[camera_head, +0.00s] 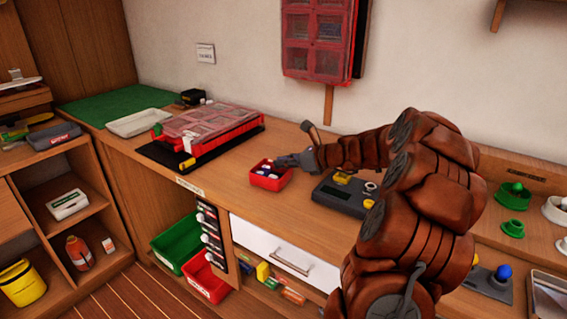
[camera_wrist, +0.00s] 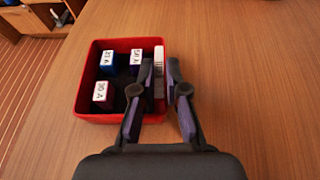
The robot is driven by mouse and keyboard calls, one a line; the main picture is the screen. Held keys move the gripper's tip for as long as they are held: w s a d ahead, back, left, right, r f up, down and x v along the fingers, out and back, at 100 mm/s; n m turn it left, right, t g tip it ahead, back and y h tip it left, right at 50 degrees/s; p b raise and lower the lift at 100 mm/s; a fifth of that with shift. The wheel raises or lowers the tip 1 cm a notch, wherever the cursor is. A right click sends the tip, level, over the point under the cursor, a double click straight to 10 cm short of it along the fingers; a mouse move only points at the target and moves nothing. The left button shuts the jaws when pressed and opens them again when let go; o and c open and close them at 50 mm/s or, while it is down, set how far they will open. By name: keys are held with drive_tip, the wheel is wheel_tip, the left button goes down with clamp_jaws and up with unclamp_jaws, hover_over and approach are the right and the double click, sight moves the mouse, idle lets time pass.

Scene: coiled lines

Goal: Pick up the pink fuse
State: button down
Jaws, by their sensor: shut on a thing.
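A small red tray (camera_head: 268,183) on the bench holds several fuses with white labels. In the wrist view the tray (camera_wrist: 84,87) shows a blue fuse (camera_wrist: 108,62) at the upper left and a blue-purple fuse (camera_wrist: 136,60) beside it. A fuse marked like 30 A (camera_wrist: 102,91) lies at the lower left; its side looks pinkish-red, but I cannot be sure it is the pink one. A white label strip shows between the fingers. My gripper (camera_head: 282,160) also shows above the tray in the head view.
A grey device (camera_head: 342,196) sits right of the tray. A red-lidded organizer case (camera_head: 203,132) stands on a black mat to the left, with a white tray (camera_head: 139,122) beyond. Bare bench top lies between the organizer and the red tray.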

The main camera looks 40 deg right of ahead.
drive_tip(key=c, duration=1.2)
unclamp_jaws()
drive_tip(key=shift+f, duration=0.1)
drive_tip(key=shift+s+d+r, duration=0.15)
drive_tip(key=shift+s+r, duration=0.1)
drive_tip(key=v, duration=1.1)
drive_tip(key=shift+s+r, duration=0.1)
drive_tip(key=shift+s, duration=0.05)
